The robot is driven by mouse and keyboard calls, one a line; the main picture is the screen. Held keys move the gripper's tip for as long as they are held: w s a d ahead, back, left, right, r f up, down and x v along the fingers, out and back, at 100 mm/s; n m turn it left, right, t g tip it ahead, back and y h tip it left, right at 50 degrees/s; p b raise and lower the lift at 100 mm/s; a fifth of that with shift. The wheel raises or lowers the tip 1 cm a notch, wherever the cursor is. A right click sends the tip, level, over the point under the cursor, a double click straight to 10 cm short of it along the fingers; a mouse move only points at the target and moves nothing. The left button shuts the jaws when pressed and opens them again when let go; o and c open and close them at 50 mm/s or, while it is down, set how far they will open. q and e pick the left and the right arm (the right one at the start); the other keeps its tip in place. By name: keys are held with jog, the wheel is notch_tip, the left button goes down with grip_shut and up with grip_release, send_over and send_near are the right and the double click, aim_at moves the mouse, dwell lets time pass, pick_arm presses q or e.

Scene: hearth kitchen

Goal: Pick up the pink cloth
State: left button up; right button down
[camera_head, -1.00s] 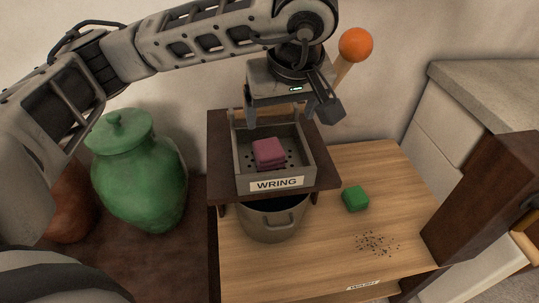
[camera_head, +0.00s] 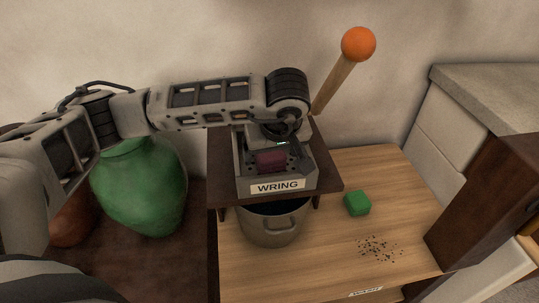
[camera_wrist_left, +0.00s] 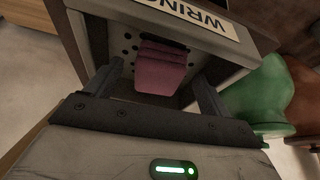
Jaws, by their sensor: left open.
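The pink cloth (camera_head: 271,161) lies folded in the perforated grey tray (camera_head: 241,183) labelled WRING, on a dark wooden stand above a pot. My left gripper (camera_head: 270,150) is lowered over the tray from above. In the left wrist view the open fingers (camera_wrist_left: 155,85) stand on either side of the folded cloth (camera_wrist_left: 160,68), with gaps between them and it. In the head view the hand and wrist hide the tray's back and the cloth's upper part. My right gripper is not seen.
A grey pot (camera_head: 272,226) stands under the stand. A green block (camera_head: 357,202) and dark crumbs (camera_head: 380,249) lie on the wooden table (camera_head: 330,265). A green jar (camera_head: 140,195) stands left. An orange-knobbed lever (camera_head: 358,44) rises behind right of the stand.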

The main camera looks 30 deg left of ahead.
pick_arm(q)
jog(key=shift+x, duration=0.8)
jog(key=shift+r, duration=0.1)
jog(key=c, duration=1.1)
jog(key=shift+w, duration=0.1)
jog(key=shift+r, duration=0.15)
jog(key=shift+r, duration=0.25)
notch_tip(320, 180, up, 2)
jog(key=shift+r, duration=0.1)
jog(key=s+d+r+p, duration=0.2)
jog(key=s+d+r, duration=0.6)
jog(key=s+r, duration=0.2)
jog(key=shift+s+d, duration=0.4)
jog(key=shift+s, duration=0.1)
